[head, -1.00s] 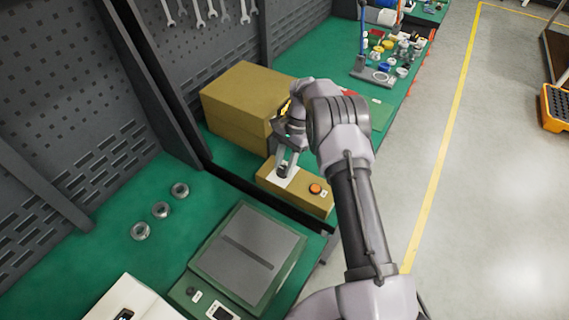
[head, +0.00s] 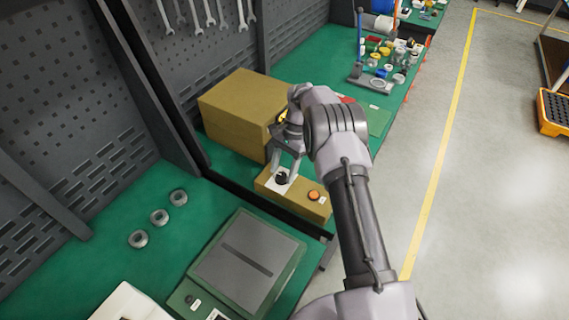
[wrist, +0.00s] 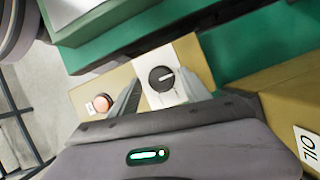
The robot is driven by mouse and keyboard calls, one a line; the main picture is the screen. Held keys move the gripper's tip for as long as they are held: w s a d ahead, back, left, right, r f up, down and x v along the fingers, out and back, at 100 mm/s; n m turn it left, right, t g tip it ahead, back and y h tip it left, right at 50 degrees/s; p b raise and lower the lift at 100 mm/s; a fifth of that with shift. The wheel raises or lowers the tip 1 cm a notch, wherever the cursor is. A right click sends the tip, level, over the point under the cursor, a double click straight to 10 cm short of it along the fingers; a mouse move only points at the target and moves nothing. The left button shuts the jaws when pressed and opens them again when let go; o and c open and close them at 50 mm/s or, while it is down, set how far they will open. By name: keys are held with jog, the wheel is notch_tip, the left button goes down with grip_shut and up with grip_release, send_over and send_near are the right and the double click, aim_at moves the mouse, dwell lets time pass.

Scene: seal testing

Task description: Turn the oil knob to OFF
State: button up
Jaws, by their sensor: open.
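The oil knob (head: 281,177) is a round black dial on a white plate on top of a tan control box (head: 296,203). In the wrist view the knob (wrist: 161,78) shows a light pointer line toward the right and slightly up; the plate's lettering is not readable. My gripper (head: 284,165) is open just above the box. In the wrist view its two fingers (wrist: 160,100) stand either side of the knob and appear apart from it. An orange button (head: 314,195) sits on the same box, right of the knob.
A large tan box (head: 240,105) stands behind the control box, its side marked OIL (wrist: 307,143) in the wrist view. A green scale-like device (head: 247,262) and several metal rings (head: 159,217) lie in front.

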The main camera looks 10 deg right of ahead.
jog(key=p+v, duration=0.2)
jog(key=v, duration=0.9)
jog(key=shift+r+p, duration=0.3)
jog(key=shift+p, duration=0.1)
